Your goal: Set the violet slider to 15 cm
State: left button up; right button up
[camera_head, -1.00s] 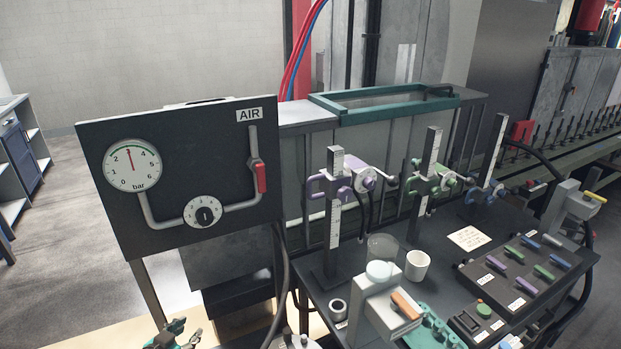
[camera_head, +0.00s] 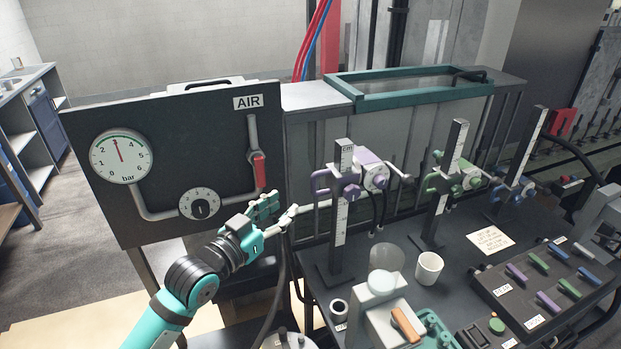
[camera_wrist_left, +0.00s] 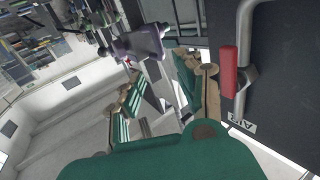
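The violet slider (camera_head: 348,183) sits on the upper part of an upright ruler post (camera_head: 341,225) marked "cm". Its scale numbers are too small to read. The slider also shows in the left wrist view (camera_wrist_left: 138,45), beyond the fingers. My left gripper (camera_head: 284,206) is open and empty, left of the violet slider, a little lower in the picture, and apart from it. In the left wrist view its two fingers (camera_wrist_left: 170,85) are spread with nothing between them. My right gripper is not in view.
The AIR panel (camera_head: 170,150) with gauge, dial and red-handled valve (camera_head: 259,170) stands close behind my left gripper. Green (camera_head: 452,182) and blue (camera_head: 515,190) sliders stand to the right. A white cup (camera_head: 429,268), a glass and a button box (camera_head: 530,285) crowd the bench.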

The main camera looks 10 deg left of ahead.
aim_at(312, 183)
pick_arm(q)
jog(key=p+x, duration=0.2)
jog(key=x, duration=0.9)
grip_shut()
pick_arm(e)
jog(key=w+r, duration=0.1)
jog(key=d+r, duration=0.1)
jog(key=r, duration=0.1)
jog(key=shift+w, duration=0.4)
pick_arm(q)
jog(key=shift+f, duration=0.15)
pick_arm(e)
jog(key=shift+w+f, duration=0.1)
